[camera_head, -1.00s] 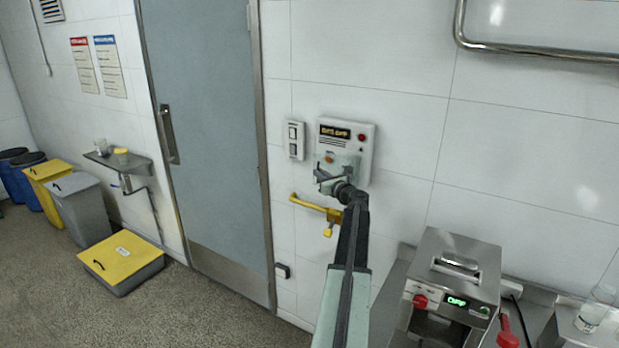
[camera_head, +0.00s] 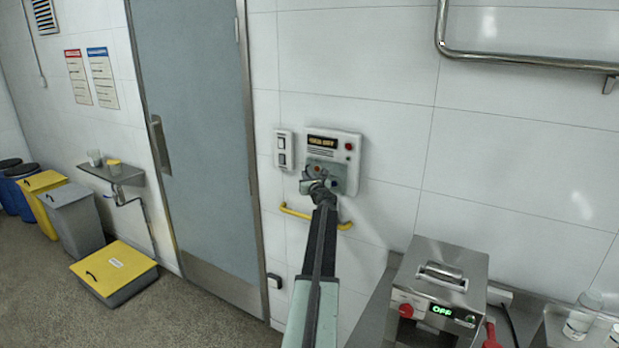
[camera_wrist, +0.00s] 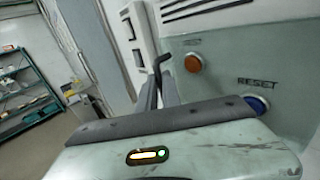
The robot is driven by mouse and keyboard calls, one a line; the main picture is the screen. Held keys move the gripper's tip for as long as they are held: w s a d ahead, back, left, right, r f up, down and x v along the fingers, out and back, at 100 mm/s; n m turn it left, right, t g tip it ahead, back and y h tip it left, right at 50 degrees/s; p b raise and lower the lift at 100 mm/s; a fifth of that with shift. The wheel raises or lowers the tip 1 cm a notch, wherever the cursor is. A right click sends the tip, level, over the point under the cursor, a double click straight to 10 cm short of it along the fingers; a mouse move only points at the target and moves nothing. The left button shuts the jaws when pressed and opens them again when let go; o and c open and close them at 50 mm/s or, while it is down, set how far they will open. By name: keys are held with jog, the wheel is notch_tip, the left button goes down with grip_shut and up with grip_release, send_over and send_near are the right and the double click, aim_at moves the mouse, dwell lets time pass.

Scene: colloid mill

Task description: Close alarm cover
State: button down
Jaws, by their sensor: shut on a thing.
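The alarm panel (camera_head: 345,142) is a pale box on the wall with a dark display at its top. Its lower part is a greenish face (camera_wrist: 232,55) with an orange button (camera_wrist: 193,63) and a blue button marked RESET (camera_wrist: 256,104). I cannot clearly make out the outline of a clear cover over this face. My gripper (camera_head: 313,182) is at the panel's lower left. In the wrist view, its dark fingers (camera_wrist: 160,92) are shut on a thin black hooked handle (camera_wrist: 161,62), which seems to belong to the cover. The wrist hides part of the panel's lower edge.
A white switch box (camera_head: 284,149) is left of the panel. A yellow bar (camera_head: 296,213) is on the wall below, partly behind my arm. A steel machine (camera_head: 438,285) stands on the counter at lower right. A grey door (camera_head: 200,130) is to the left.

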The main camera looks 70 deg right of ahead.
jog(key=shift+w, duration=0.3)
jog(key=c, duration=1.5)
grip_release()
jog(key=shift+w+a, duration=0.1)
jog(key=shift+w, duration=0.05)
jog(key=shift+c, duration=0.2)
jog(key=shift+s, duration=0.25)
jog(key=v, duration=0.7)
jog(key=shift+s+a, duration=0.2)
jog(key=shift+s, duration=0.05)
